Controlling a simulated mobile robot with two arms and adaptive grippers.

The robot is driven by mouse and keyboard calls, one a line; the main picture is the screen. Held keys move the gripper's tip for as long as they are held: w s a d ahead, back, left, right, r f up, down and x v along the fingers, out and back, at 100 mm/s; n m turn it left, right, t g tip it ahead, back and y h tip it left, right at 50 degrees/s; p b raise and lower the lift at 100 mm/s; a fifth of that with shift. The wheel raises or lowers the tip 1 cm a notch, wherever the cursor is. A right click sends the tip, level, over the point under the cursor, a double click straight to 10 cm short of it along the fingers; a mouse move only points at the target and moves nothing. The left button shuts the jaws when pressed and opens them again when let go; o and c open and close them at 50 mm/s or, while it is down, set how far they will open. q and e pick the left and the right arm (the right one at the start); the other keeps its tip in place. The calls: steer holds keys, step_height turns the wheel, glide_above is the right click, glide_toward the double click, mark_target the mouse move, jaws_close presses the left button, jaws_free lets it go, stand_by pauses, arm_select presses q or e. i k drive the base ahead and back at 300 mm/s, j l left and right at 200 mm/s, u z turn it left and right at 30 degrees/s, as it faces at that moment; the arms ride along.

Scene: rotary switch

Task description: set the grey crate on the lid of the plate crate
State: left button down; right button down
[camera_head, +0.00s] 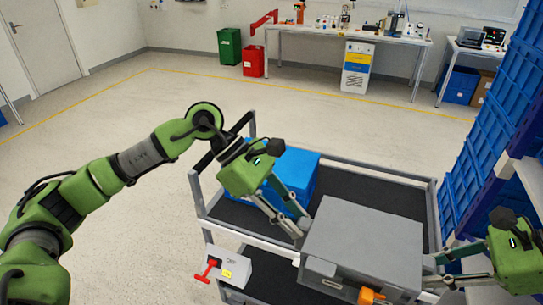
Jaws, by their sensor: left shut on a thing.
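The grey crate (365,232) is at the right of the cart, its closed flat top facing up. My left gripper (300,230) is shut on the crate's left edge. My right gripper (430,270) has its fingers at the crate's right side; I cannot tell whether they grip it. A blue crate (297,172) sits on the cart behind my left gripper, partly hidden by it. I cannot tell whether it is the plate crate.
The cart (400,176) has a dark top and grey rails with upright posts. A grey switch box (230,268) with a red handle is at its front left. Blue stacked crates (490,130) rise close on the right. Open floor lies to the left.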

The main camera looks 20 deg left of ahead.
mark_target(278, 176)
steer(key=i+j+u, duration=0.25)
steer(key=i, duration=0.25)
steer(key=i+j+u, duration=0.3)
steer(key=i, duration=0.2)
steer(key=l, duration=0.1)
